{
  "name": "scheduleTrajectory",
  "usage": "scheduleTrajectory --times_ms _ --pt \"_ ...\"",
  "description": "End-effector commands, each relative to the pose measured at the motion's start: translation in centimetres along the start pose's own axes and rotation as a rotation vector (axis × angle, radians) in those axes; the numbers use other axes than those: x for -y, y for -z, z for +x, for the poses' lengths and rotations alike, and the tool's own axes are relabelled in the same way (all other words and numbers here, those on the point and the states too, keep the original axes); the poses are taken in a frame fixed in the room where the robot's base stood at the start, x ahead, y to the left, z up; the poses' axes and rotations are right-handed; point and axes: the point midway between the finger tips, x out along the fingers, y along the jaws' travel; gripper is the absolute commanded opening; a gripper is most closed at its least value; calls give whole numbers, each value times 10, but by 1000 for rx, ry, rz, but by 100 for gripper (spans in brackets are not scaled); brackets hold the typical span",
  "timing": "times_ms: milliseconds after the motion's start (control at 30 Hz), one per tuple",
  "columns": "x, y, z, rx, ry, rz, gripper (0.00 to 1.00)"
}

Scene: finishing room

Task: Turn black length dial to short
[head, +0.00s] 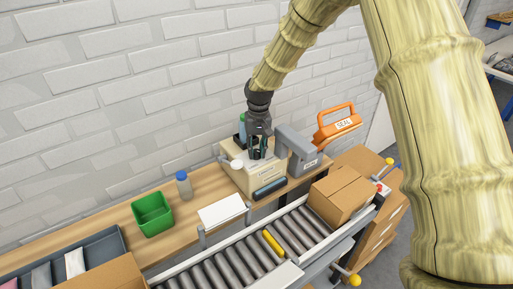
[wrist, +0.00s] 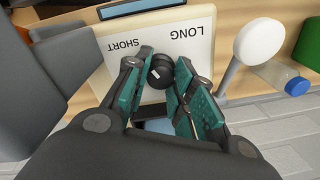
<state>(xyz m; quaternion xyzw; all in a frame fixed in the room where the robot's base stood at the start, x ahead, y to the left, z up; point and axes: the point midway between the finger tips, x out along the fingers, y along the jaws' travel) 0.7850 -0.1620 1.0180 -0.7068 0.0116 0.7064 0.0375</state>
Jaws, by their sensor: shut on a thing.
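The black length dial (wrist: 160,72) sits on a cream panel (wrist: 222,30) with the words SHORT and LONG, which appear upside down in the wrist view. A small white mark shows on the dial. My gripper (wrist: 161,82) has its teal fingers on both sides of the dial and is shut on it. In the head view my gripper (head: 259,150) reaches down onto the top of the cream machine (head: 262,175); the dial is hidden there by the gripper.
A grey unit (head: 298,150) and an orange SEAL handle (head: 337,123) stand right of the machine. A white round paddle (wrist: 260,42) is close beside it. A bottle (head: 183,184), green bin (head: 152,214) and roller conveyor (head: 245,258) with a carton (head: 341,194) are nearby.

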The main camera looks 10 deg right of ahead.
Motion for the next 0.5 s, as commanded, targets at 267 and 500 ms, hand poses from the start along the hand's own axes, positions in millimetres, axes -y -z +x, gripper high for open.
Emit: scheduleTrajectory --times_ms 267,500 --pt "0 2 -2 3 0 -191 1" --pt "-1 2 -2 7 0 -282 1"
